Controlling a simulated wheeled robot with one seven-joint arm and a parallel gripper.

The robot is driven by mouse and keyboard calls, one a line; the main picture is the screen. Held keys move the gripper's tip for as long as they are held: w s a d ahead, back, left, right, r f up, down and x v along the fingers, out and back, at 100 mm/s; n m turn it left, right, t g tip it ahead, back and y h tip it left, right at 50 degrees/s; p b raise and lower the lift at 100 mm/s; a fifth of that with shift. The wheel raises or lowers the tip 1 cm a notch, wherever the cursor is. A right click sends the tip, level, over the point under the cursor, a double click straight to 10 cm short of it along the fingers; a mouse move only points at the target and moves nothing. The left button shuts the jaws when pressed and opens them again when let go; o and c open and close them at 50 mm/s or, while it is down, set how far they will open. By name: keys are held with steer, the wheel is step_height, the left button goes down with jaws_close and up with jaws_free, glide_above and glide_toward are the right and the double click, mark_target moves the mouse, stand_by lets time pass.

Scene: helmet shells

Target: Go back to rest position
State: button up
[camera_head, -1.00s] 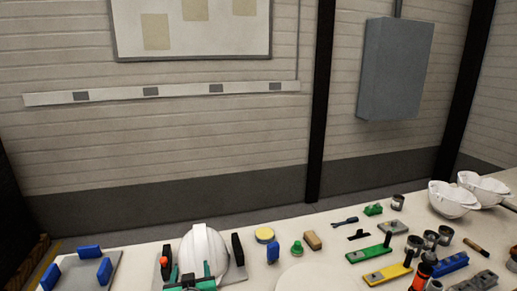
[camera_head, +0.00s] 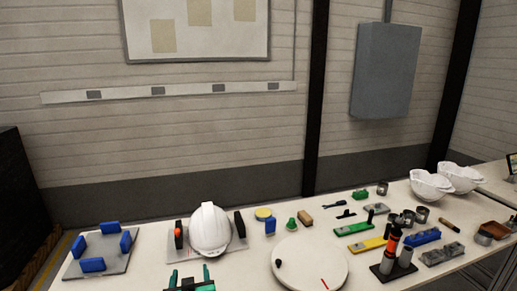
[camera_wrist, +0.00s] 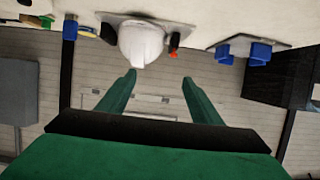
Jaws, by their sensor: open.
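My gripper (camera_head: 191,277) is at the bottom edge of the head view, in front of the table. Its green fingers are apart with nothing between them. In the wrist view my gripper (camera_wrist: 158,85) also shows open and empty, with the scene upside down. A white helmet shell (camera_head: 210,229) sits on a grey fixture plate (camera_head: 184,254) between dark upright blocks, apart from my fingers. The same shell appears beyond the fingertips in the wrist view (camera_wrist: 141,44).
A grey plate with several blue blocks (camera_head: 92,264) lies at the left. A round white turntable (camera_head: 310,266) stands right of my gripper. Tools, cups and coloured blocks crowd the table's right side, with two white shells (camera_head: 430,184) (camera_head: 459,178) at the back right. A wall stands behind.

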steer(key=s+d+f+m, duration=0.1)
steer(key=s+d+f, duration=0.2)
steer(key=s+f, duration=0.35)
steer(key=s+d+f+m+t+h, duration=0.1)
steer(key=s+d+f, duration=0.2)
steer(key=s+f, duration=0.4)
steer(key=s+d+f+m, duration=0.1)
steer(key=s+d+f, duration=0.2)
steer(key=s+f, duration=0.35)
steer(key=s+d+r+h, duration=0.1)
steer(key=s+d, duration=0.4)
steer(key=s, duration=0.8)
steer(key=s+d+r+t+h, duration=0.1)
steer(key=s+d+r, duration=0.3)
steer(key=s, duration=0.9)
steer(key=shift+d+r+h, duration=0.25)
steer(key=shift+d+h, duration=0.15)
steer(key=shift+d, duration=0.65)
